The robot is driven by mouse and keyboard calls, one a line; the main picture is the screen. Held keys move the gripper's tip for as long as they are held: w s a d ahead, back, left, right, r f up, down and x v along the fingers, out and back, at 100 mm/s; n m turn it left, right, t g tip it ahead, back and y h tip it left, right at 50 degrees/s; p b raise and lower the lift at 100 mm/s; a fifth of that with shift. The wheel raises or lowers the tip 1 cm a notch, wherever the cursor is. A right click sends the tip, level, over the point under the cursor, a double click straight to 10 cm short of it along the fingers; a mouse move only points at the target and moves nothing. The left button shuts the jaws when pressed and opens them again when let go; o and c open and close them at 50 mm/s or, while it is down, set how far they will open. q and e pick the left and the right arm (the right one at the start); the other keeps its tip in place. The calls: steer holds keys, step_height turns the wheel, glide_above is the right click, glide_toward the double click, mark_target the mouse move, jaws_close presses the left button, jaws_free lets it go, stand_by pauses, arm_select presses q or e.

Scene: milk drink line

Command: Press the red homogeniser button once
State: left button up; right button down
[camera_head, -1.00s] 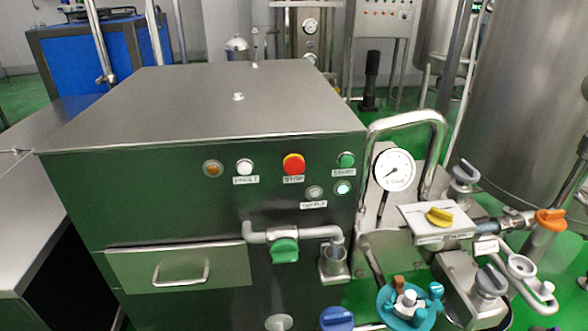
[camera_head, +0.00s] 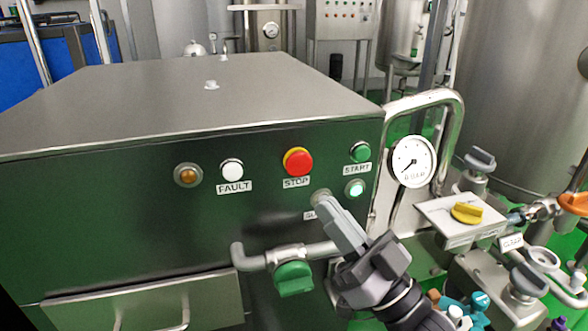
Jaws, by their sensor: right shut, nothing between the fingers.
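The red button (camera_head: 298,162) with a yellow collar, labelled STOP, sits on the front of the steel homogeniser cabinet (camera_head: 120,205). My right gripper (camera_head: 324,206) is shut and empty. Its fingertips are below and slightly right of the red button, in front of the small button above a label that it partly covers. I cannot tell whether the fingertips touch the panel. The red button is fully visible and clear of the gripper. My left gripper is not in view.
A green START button (camera_head: 360,151), a lit green lamp (camera_head: 354,188), a white FAULT lamp (camera_head: 231,169) and an amber lamp (camera_head: 188,175) share the panel. A pipe with a green valve (camera_head: 293,278) runs below. A pressure gauge (camera_head: 412,162) and a bent steel tube stand at the right.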

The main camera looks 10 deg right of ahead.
steer(key=shift+r+y, duration=0.2)
steer(key=shift+y, duration=0.1)
steer(key=b, duration=0.2)
glide_toward(299, 163)
steer(key=w+a+r, duration=0.2)
steer(key=a+r, duration=0.1)
steer(key=r, duration=0.2)
steer(key=shift+w+a+f, duration=0.15)
steer(key=shift+a, duration=0.05)
stand_by(1.3)
steer(key=shift+w, duration=0.1)
stand_by(0.4)
